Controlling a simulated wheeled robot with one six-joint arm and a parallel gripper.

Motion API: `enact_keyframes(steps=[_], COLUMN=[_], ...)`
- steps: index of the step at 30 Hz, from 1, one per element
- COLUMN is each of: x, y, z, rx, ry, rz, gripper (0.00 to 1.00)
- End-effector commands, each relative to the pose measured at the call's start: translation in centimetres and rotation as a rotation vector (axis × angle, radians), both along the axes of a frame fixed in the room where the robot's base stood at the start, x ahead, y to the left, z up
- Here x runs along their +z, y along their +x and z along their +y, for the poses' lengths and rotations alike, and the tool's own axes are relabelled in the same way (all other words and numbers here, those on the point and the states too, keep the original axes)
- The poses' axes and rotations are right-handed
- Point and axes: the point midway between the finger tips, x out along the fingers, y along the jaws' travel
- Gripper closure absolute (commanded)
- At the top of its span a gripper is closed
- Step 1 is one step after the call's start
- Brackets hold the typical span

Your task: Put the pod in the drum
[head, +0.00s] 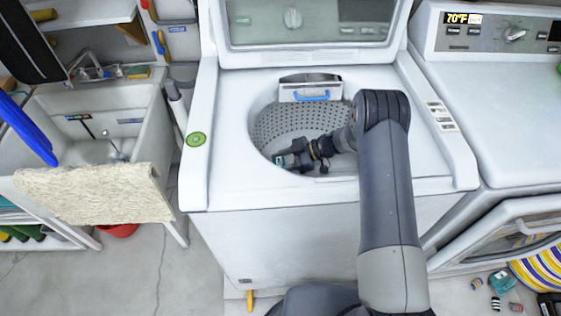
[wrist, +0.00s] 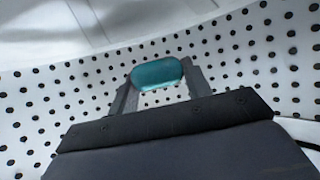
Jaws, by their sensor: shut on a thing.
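The pod is a small teal rounded capsule (wrist: 158,73) held between the two fingertips of my gripper in the wrist view. In the head view my gripper (head: 281,160) reaches down inside the opening of the top-loading washer, and a bit of teal shows at its tip. The drum (head: 290,122) is a light, perforated round tub. Its dotted wall (wrist: 60,90) fills the wrist view behind the pod. My gripper is shut on the pod. How far the pod is above the drum's bottom cannot be told.
The washer's lid (head: 305,22) stands open at the back. A small tray with a blue handle (head: 312,96) sits at the drum's rear rim. A round green item (head: 196,139) lies on the washer's left top edge. A second machine (head: 500,90) stands to the right, a sink (head: 90,120) to the left.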

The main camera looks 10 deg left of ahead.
Motion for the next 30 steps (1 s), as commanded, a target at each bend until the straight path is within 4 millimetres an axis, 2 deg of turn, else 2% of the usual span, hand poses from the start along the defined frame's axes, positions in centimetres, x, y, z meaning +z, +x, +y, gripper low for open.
enact_keyframes(steps=[20,21,28,30], x=[-1.1,-1.1,-1.1,-1.1], y=[0.0,0.0,0.0,0.0], z=[0.0,0.0,0.0,0.0], rx=[0.0,0.0,0.0,0.0], ry=[0.0,0.0,0.0,0.0], rz=[-0.001,-0.001,-0.001,-0.001], gripper=[0.75,0.53,0.34,0.32])
